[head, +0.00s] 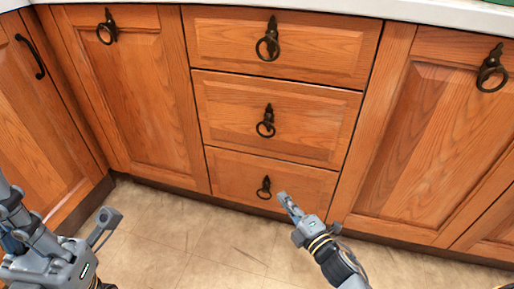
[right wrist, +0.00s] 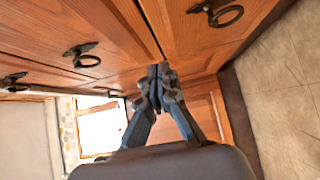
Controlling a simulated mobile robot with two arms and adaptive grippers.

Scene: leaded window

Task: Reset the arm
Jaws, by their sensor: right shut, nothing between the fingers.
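My right gripper (head: 284,197) is in front of the bottom drawer (head: 305,186), just right of that drawer's dark ring pull (head: 264,189). It is shut and holds nothing. In the right wrist view its two fingers (right wrist: 158,78) meet at the tips, and the tips are in front of the wooden cabinet fronts. My left gripper (head: 105,225) shows in part at the lower left, above the floor. One finger of it shows, and I cannot tell how far apart its fingers are.
The middle drawer (head: 320,120) and top drawer (head: 330,50) are closed. Closed cabinet doors flank them on the left (head: 135,105) and right (head: 425,130). A pale counter edge (head: 420,10) runs along the top. The tiled floor (head: 200,245) between my arms is clear.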

